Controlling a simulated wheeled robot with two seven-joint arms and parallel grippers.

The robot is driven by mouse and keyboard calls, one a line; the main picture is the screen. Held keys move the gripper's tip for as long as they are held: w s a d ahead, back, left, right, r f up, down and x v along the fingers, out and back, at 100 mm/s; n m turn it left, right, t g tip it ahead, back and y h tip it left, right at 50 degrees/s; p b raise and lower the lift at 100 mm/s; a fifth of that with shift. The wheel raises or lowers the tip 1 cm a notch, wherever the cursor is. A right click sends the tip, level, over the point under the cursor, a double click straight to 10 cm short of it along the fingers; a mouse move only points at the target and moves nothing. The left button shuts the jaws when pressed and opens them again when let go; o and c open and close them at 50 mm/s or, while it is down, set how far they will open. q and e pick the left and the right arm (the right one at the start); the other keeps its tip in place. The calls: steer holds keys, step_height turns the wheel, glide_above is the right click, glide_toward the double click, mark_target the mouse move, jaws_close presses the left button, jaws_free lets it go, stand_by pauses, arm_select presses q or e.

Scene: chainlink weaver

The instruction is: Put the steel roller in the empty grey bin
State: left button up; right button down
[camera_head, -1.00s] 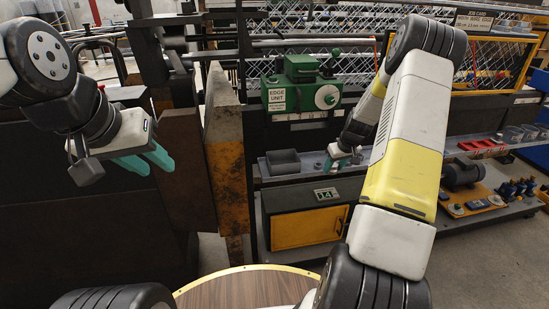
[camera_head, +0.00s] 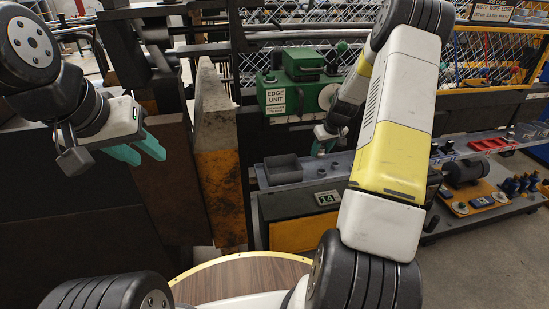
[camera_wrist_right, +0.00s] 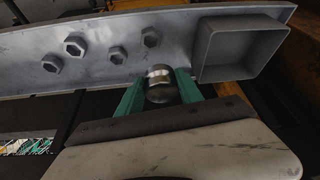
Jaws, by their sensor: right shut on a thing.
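The steel roller (camera_wrist_right: 159,84) is a short, shiny metal cylinder held between the teal fingers of my right gripper (camera_wrist_right: 160,90). In the wrist view it is over the grey shelf, just left of the bin. The square grey bin (camera_wrist_right: 204,56) is empty and apart from the roller. In the head view the bin (camera_head: 283,173) sits on the shelf below the green machine, and my right gripper (camera_head: 322,147) is to its right, with the roller too small to make out. My left gripper (camera_head: 143,152) is open and empty at the left.
Several hex bolts or nuts (camera_wrist_right: 74,46) sit on the shelf (camera_wrist_right: 25,82) left of the roller. The green edge unit (camera_head: 300,85) stands behind the bin. A rusty upright plate (camera_head: 220,155) is left of it. A round wooden top (camera_head: 240,281) is in front.

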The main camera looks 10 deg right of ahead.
steer(key=a+f, duration=0.1)
steer(key=a, duration=0.8)
steer(key=a+f, duration=0.1)
steer(key=a, duration=0.3)
steer(key=shift+s+a+f, duration=0.25)
steer(key=shift+a+f, duration=0.2)
steer(key=shift+f, duration=0.95)
steer(key=shift+a+f, duration=0.1)
steer(key=shift+f, duration=1)
steer(key=shift+f, duration=0.1)
steer(key=c, duration=0.8)
jaws_free()
steer(key=shift+o, duration=0.2)
